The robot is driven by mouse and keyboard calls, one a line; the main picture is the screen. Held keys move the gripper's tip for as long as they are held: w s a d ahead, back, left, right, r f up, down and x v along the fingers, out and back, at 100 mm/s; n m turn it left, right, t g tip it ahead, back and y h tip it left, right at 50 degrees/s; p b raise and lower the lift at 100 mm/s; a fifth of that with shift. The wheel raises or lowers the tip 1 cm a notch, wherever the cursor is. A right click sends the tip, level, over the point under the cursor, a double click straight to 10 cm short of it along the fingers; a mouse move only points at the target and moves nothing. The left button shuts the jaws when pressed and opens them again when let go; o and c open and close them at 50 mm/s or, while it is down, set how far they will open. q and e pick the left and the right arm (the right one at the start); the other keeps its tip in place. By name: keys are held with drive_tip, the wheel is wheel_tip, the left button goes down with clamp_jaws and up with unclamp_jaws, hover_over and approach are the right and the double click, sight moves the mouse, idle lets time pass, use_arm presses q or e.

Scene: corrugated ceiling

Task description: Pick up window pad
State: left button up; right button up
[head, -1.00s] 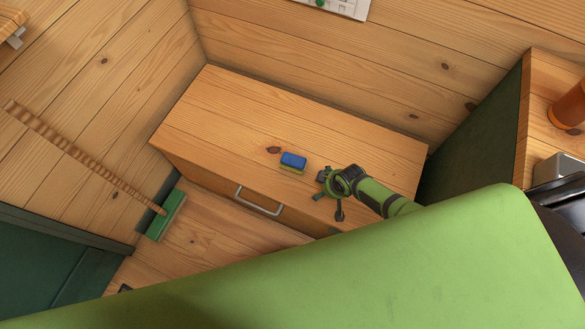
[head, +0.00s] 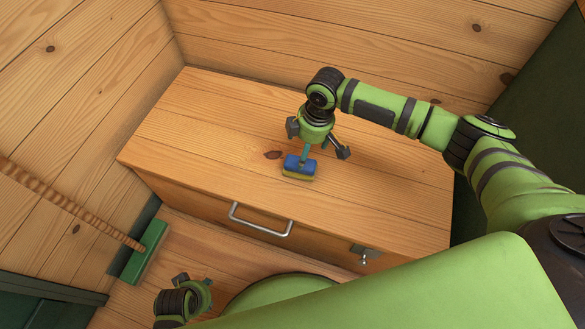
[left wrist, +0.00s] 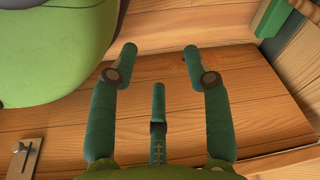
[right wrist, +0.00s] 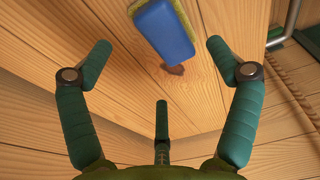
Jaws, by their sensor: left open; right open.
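The window pad (head: 299,168) looks like a small block, blue on top and yellow below. It lies on the wooden chest top, near its front edge. My right gripper (head: 316,143) is open just above and behind the pad, with one finger overlapping it in the head view. In the right wrist view the pad (right wrist: 163,28) is at the top, beyond the spread fingers, and nothing is between them. Contact cannot be told. My left gripper (head: 188,292) is open and empty, low in front of the chest; its spread fingers show in the left wrist view (left wrist: 161,65).
The wooden chest (head: 220,125) has a metal handle (head: 260,220) and a latch (head: 365,253) on its front. A green broom (head: 145,252) stands at the left. Plank walls close off the back and left. The rest of the chest top is clear.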

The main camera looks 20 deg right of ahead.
drive_tip(key=f, duration=0.1)
drive_tip(key=f+b, duration=0.1)
drive_tip(key=f, duration=0.2)
drive_tip(key=shift+a+f, duration=0.25)
drive_tip(key=shift+a, duration=0.1)
use_arm(q)
drive_tip(key=shift+w+r+b, duration=0.1)
drive_tip(key=shift+w+r, duration=0.2)
drive_tip(key=shift+r, duration=0.4)
drive_tip(key=shift+w+r+b, duration=0.1)
drive_tip(key=shift+w+r, duration=0.15)
drive_tip(key=shift+r, duration=0.5)
drive_tip(key=shift+w+r+b, duration=0.1)
drive_tip(key=shift+w+r, duration=0.2)
drive_tip(key=shift+r, duration=0.4)
use_arm(e)
drive_tip(key=shift+w+f, duration=0.1)
drive_tip(key=shift+f, duration=0.3)
use_arm(q)
drive_tip(key=shift+d+r, duration=0.1)
drive_tip(key=shift+r, duration=0.1)
use_arm(e)
drive_tip(key=shift+a+f, duration=0.1)
drive_tip(key=shift+f, duration=0.1)
drive_tip(key=shift+c, duration=0.4)
drive_tip(key=c, duration=1.2)
